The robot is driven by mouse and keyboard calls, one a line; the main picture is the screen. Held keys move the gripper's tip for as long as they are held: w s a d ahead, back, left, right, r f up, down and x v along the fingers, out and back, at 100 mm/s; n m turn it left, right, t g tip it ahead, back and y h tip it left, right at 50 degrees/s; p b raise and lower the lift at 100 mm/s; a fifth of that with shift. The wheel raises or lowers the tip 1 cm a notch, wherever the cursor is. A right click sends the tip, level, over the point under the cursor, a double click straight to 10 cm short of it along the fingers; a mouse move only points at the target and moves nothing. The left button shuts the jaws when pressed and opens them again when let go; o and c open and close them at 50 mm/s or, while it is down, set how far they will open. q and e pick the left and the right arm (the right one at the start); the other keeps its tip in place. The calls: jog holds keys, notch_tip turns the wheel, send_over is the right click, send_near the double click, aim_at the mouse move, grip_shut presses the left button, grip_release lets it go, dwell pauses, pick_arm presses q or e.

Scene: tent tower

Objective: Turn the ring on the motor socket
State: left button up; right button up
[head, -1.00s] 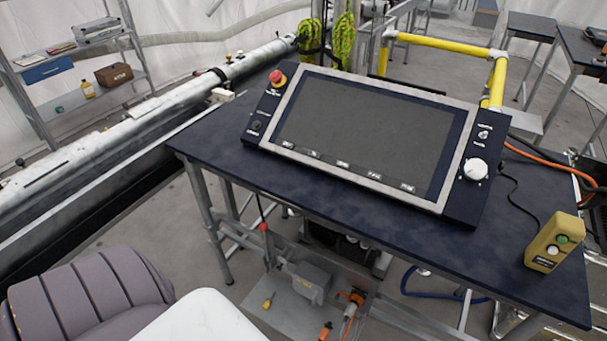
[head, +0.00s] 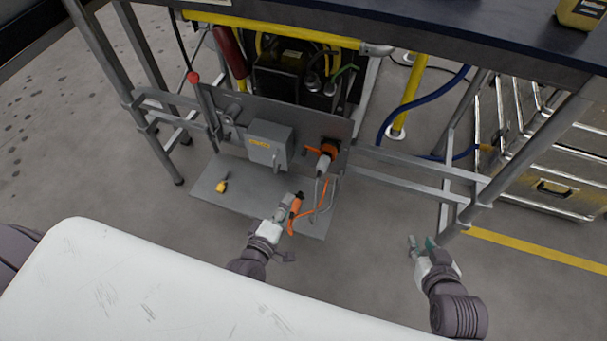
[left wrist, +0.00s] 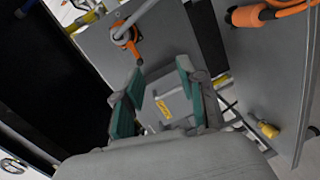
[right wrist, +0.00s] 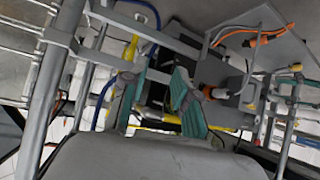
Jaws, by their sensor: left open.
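The motor socket's orange ring (head: 328,147) sits on the upright grey panel under the table, with a small orange lever at its side. A pale plug (head: 323,167) with a grey cable sits in it. The ring also shows in the left wrist view (left wrist: 122,36) and, partly behind the plug, in the right wrist view (right wrist: 208,91). My left gripper (head: 284,205) is open and empty, in front of the panel, lower and left of the ring. My right gripper (head: 421,241) is open and empty, further right, clear of the panel.
A grey box (head: 269,144) is on the panel left of the socket. An orange connector (head: 296,203) with an orange cable and a yellow item (head: 223,186) lie on the base plate (head: 213,180). Table legs and rails (head: 415,170) stand right. A white surface (head: 150,270) fills the lower left.

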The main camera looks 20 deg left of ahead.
aim_at(303, 156)
pick_arm(q)
jog(key=w+r+n+b, duration=0.1)
jog(key=w+b, duration=0.1)
jog(key=w, duration=0.2)
jog(key=w+r+n+t+b, duration=0.1)
jog(key=w+n+b, duration=0.1)
jog(key=w, duration=0.3)
jog(key=w+r+n+t+y+b, duration=0.1)
jog(key=w+b, duration=0.1)
jog(key=w, duration=0.3)
jog(key=shift+w+n, duration=0.15)
jog(key=shift+n, duration=0.25)
jog(key=shift+w, duration=0.65)
pick_arm(e)
notch_tip(303, 156, up, 14)
jog(key=w+a+t+y, duration=0.2)
jog(key=t, duration=0.5)
jog(key=shift+w+f, duration=0.15)
jog(key=shift+w, duration=0.1)
pick_arm(q)
grip_shut()
